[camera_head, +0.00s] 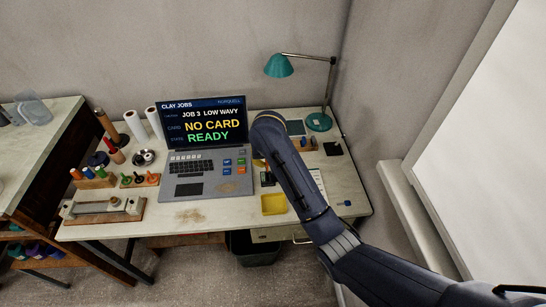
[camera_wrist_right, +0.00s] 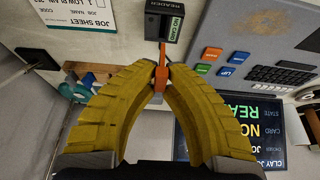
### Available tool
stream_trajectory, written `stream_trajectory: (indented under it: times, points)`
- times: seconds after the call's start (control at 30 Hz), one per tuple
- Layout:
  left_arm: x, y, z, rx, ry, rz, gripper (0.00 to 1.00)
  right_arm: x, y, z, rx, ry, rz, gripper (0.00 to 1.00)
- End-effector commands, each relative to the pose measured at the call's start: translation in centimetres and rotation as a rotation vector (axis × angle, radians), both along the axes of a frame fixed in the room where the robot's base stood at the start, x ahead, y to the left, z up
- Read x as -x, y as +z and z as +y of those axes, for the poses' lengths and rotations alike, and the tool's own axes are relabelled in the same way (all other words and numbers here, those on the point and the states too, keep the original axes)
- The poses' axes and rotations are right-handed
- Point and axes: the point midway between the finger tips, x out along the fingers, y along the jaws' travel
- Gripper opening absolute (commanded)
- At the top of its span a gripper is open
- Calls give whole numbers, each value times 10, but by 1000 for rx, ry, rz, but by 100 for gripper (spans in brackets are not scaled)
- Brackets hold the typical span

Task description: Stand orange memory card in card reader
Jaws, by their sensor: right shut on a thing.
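The orange memory card (camera_wrist_right: 162,72) is pinched upright between the tips of my right gripper (camera_wrist_right: 161,82) in the right wrist view. The dark card reader (camera_wrist_right: 154,24) lies just beyond it, with a NO CARD label. The card's thin far end meets the reader's edge in the picture; I cannot tell whether they touch. In the head view the reader (camera_head: 267,179) sits right of the laptop. My right arm covers most of the right gripper there, with only a bit of yellow finger (camera_head: 258,162) showing. The card is hidden in that view. My left gripper is out of view.
The laptop (camera_head: 205,145) reads NO CARD, READY. A yellow tray (camera_head: 274,204) lies in front of the reader. A teal lamp (camera_head: 319,122) stands behind at the right. A job sheet (camera_head: 318,182) lies right of my arm. Clay tools and rollers crowd the left side.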

Motion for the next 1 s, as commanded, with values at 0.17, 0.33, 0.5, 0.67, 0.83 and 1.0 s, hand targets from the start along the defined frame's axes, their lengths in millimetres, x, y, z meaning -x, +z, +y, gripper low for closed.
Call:
stream_trajectory:
  times: [0.17,0.33,0.5,0.67,0.83,1.0]
  points:
    - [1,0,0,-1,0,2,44,0,-9,-2,4,-6,1,0]
    - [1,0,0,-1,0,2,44,-1,-21,-2,5,-6,1,0]
    - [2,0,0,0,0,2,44,0,-32,-1,1,-7,2,0]
    - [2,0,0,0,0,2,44,0,-39,-1,2,-6,1,0]
    - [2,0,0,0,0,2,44,0,-43,-1,2,-6,0,0]
    - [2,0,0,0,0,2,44,-1,-44,-1,2,-5,0,0]
